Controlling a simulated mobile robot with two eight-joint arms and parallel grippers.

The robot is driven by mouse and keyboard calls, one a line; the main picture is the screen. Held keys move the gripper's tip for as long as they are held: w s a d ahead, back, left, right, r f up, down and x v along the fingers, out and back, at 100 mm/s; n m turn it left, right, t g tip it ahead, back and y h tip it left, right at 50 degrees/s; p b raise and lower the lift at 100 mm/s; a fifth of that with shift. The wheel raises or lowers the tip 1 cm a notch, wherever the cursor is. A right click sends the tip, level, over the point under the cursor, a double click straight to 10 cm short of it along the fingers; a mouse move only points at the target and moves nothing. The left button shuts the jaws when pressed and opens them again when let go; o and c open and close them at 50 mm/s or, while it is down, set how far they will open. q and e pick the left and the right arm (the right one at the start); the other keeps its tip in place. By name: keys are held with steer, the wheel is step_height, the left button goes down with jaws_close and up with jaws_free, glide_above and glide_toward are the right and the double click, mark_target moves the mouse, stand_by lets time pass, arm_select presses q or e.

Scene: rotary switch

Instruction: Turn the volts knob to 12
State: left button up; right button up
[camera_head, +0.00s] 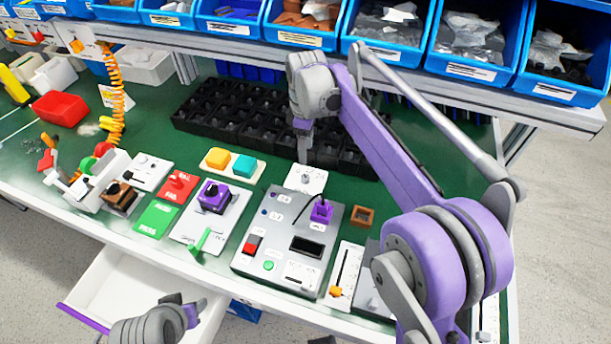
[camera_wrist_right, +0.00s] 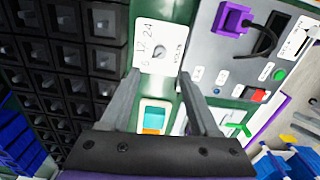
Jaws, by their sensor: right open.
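The volts knob (camera_wrist_right: 157,52) is a small grey knob on a white plate (camera_wrist_right: 168,32) marked 5, 12, 24 and VOLTS. The plate also shows in the head view (camera_head: 308,187), behind the grey panel. I cannot tell for sure which number the knob points to. My right gripper (camera_wrist_right: 158,76) is open and empty, its two fingers spread to either side of the knob's line. In the head view the right gripper (camera_head: 303,160) points down just above the plate's far edge. My left gripper (camera_head: 190,312) is low at the front, over the open drawer, away from the plate.
A grey panel (camera_head: 285,222) with a purple plug (camera_head: 321,211) stands just in front of the volts plate. A black grid of bins (camera_head: 215,122) lies behind it. Blue bins line the back shelf.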

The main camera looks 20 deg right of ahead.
mark_target(306, 177)
step_height(306, 177, down, 11)
steer(key=shift+r+b, duration=0.1)
steer(key=shift+b, duration=0.45)
jaws_close()
